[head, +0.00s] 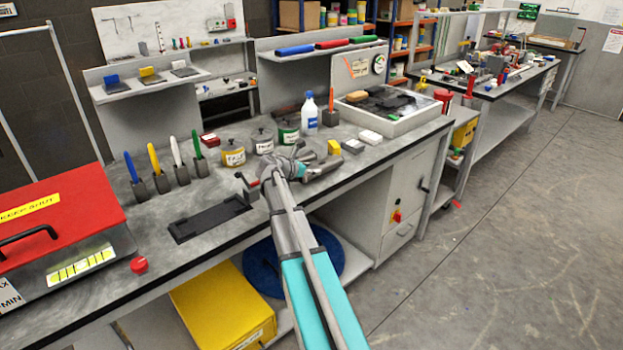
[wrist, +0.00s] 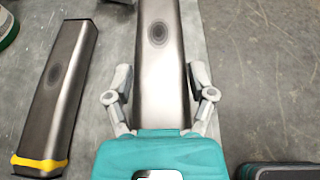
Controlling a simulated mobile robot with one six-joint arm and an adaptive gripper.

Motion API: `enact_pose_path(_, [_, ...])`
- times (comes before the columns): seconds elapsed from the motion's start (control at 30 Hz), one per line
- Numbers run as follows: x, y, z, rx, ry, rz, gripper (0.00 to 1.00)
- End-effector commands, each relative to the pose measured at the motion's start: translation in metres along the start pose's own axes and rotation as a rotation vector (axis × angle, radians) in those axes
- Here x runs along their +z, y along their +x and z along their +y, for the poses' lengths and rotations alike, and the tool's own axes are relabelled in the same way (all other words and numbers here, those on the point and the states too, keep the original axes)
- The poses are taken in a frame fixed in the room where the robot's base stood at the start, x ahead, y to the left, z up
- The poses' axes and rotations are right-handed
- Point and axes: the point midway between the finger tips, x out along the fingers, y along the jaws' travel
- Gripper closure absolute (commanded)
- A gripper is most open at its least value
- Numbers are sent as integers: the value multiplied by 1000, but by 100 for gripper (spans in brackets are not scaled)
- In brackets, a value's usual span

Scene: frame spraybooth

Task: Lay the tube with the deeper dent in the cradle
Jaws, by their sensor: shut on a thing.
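My gripper (wrist: 162,85) is shut on the middle grey metal tube (wrist: 165,80), one finger on each side. This tube has a dark oval dent on its upper face. A second grey tube (wrist: 70,75) lies tilted on the bench to the left in the wrist view, apart from the gripper, with a yellow band and a smaller-looking dark dent. Depth is hard to compare. In the head view my gripper (head: 318,165) is low over the bench, and the held tube is hard to make out. A long dark holder (head: 205,219), apparently the cradle, lies empty left of it.
Labelled cans (head: 232,152) and a blue-white bottle (head: 309,115) stand behind the gripper. Upright coloured handles (head: 163,180) stand in blocks behind the dark holder. A red-lidded box (head: 50,220) is at left. A dark object (wrist: 275,171) shows at the wrist view's lower right.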

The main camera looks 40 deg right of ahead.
Motion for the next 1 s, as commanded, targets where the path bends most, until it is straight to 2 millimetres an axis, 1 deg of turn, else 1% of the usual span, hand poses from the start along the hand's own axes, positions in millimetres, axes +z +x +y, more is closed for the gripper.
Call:
enact_pose_path(0.03, [-8, 3, 0, 0, 0, -1, 88])
enact_pose_path(0.23, [-20, 8, -1, 0, 0, -1, 88])
enact_pose_path(0.63, [-21, 9, -1, 0, 0, -1, 88])
enact_pose_path(0.83, [-26, 9, 0, 1, -1, -1, 88])
enact_pose_path(0.87, [-24, 9, 0, 1, 0, 0, 24])
enact_pose_path(0.9, [-24, 9, 0, 1, 0, 0, 16])
enact_pose_path(1.0, [-24, 9, 0, 1, 0, 0, 0])
